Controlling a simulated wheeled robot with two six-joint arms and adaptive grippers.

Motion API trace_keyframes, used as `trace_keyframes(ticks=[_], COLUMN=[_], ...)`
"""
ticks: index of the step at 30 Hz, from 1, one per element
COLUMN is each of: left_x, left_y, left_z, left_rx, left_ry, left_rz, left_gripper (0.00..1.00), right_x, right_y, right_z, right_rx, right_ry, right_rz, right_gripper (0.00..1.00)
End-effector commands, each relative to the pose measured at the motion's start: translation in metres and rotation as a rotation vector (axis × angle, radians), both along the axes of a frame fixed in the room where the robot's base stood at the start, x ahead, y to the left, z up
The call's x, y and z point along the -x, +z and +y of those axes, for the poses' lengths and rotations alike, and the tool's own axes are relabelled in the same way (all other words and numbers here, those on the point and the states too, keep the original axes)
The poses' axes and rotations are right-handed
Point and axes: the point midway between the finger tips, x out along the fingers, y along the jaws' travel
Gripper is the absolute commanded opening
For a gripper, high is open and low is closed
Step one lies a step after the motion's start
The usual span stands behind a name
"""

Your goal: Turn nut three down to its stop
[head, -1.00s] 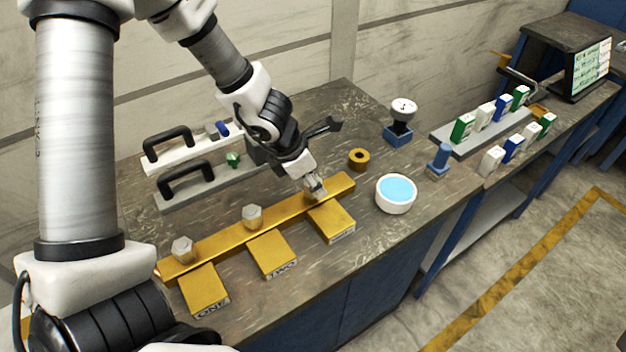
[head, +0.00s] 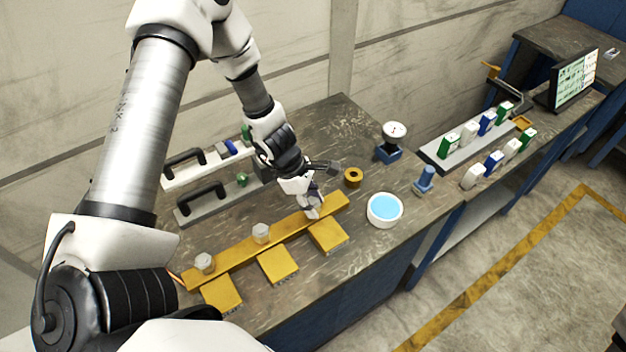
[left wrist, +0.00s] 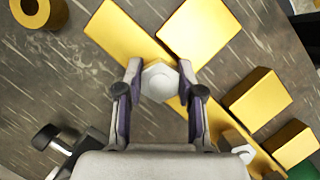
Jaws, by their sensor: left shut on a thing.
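The gold bar (head: 233,254) lies along the bench with a row of grey hex nuts on it. Nut one (head: 204,262) and nut two (head: 261,233) stand free at the left and middle. Nut three (left wrist: 160,80) is at the bar's right end, mostly hidden by my left gripper (head: 313,210) in the head view. In the left wrist view my left gripper (left wrist: 160,76) is shut on nut three, one finger on each side. The gap under the nut cannot be made out. My right gripper is not in view.
Gold label blocks (head: 328,236) sit in front of the bar. A gold ring (head: 353,177), a white dish with blue inside (head: 385,210), a dial gauge (head: 393,135) and a blue post (head: 425,180) stand to the right. Black-handled trays (head: 205,202) lie behind the bar.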

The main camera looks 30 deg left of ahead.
Motion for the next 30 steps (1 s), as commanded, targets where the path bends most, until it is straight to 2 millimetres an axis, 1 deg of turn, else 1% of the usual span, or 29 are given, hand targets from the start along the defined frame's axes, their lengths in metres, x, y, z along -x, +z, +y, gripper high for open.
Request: trace_keyframes(ticks=[1,9,15,27,28,29,30], left_x=[0.001,0.001,0.001,0.0,0.0,0.0,0.0], left_y=[0.005,0.002,0.0,0.0,0.0,0.0,0.0], left_z=[0.0,0.0,0.0,0.0,0.0,0.0,0.0], left_rx=[0.0,0.001,0.002,0.001,0.001,0.001,0.001], left_ry=[-0.033,-0.166,-0.204,-0.21,-0.21,-0.21,-0.21], left_rz=[0.004,0.001,0.001,-0.001,-0.001,-0.001,-0.001], left_gripper=[0.03,0.03,0.03,0.03,0.48,0.58,0.62], right_x=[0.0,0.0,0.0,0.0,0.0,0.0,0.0], right_y=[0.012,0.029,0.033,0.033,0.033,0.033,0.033], right_z=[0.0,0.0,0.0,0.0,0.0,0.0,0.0], right_rx=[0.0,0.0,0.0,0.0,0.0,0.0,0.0], right_ry=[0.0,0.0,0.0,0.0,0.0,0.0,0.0], right_rz=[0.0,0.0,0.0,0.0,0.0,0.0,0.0], right_gripper=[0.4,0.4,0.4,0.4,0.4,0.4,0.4])
